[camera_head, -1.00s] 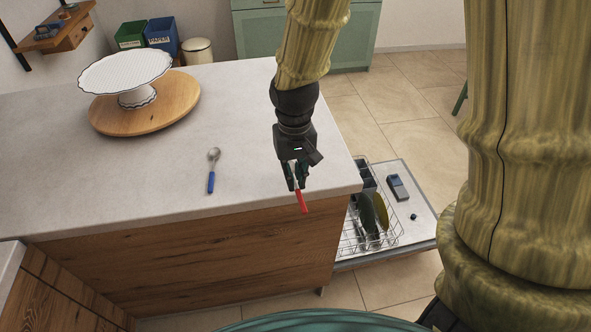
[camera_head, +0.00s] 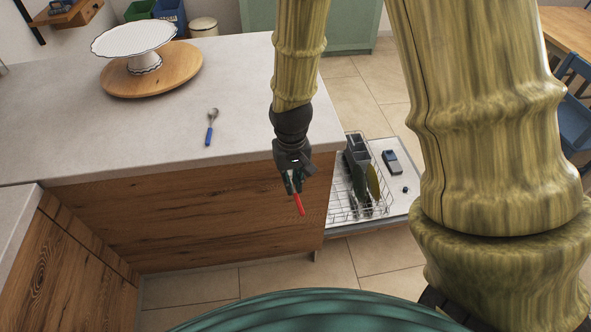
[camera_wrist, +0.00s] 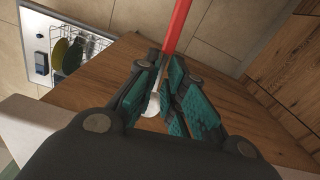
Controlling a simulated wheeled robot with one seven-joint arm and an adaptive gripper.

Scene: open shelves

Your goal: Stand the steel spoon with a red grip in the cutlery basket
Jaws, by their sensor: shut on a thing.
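My gripper (camera_head: 294,184) is shut on the steel spoon with a red grip (camera_head: 299,204), in front of the counter's edge in the head view. The red grip points down and out from the fingers. In the wrist view the red grip (camera_wrist: 178,25) sticks out beyond the fingertips (camera_wrist: 165,65), and part of the pale steel bowl (camera_wrist: 152,104) shows between the fingers. The cutlery basket seems to be the grey compartmented holder (camera_head: 357,157) in the dish rack, right of my gripper and lower down.
A blue-handled spoon (camera_head: 210,128) and a cake stand on a wooden board (camera_head: 150,82) are on the counter (camera_head: 70,125).

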